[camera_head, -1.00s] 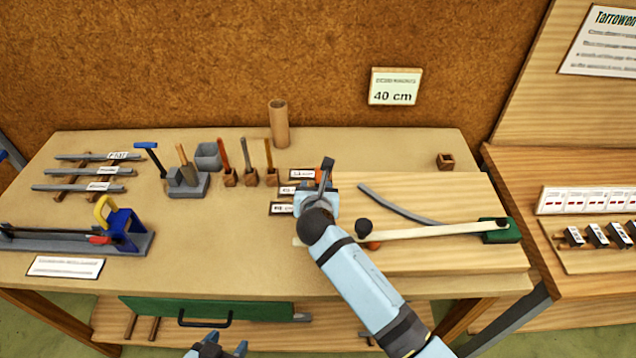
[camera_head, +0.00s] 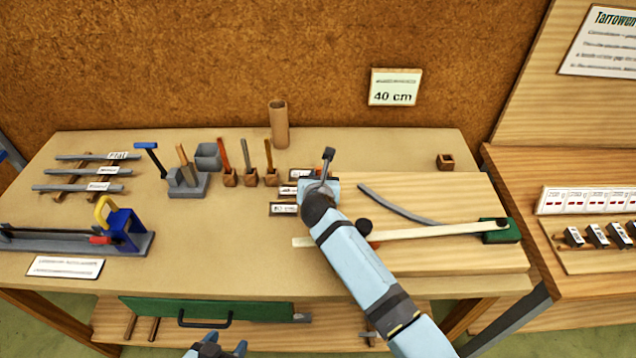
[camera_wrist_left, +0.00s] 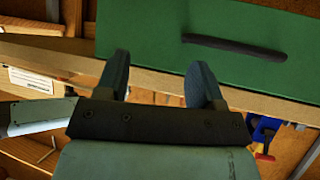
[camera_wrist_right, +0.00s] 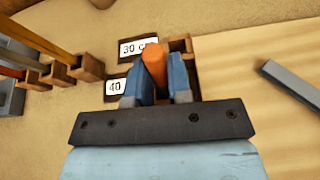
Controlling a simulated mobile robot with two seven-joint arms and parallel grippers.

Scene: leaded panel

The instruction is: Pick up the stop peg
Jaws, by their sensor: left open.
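The stop peg is an orange peg (camera_wrist_right: 155,68) between the fingers of my right gripper (camera_wrist_right: 160,82) in the right wrist view. The fingers flank it closely on both sides and look shut on it. Its far end is beside a small wooden socket (camera_wrist_right: 182,46) and a "30 cm" label (camera_wrist_right: 132,48); I cannot tell if it touches the board. In the head view a bit of orange (camera_head: 320,168) shows at my right gripper (camera_head: 326,160), mostly hidden. My left gripper (camera_head: 216,346) is open and empty, near the green drawer; it also shows in the left wrist view (camera_wrist_left: 162,82).
The green drawer (camera_head: 150,307) has a dark handle (camera_head: 205,319). Upright tools in wooden blocks (camera_head: 250,178) stand left of my right gripper. A grey lead strip (camera_head: 395,203) and a pale wooden strip (camera_head: 430,231) lie on the board (camera_head: 470,200) to the right.

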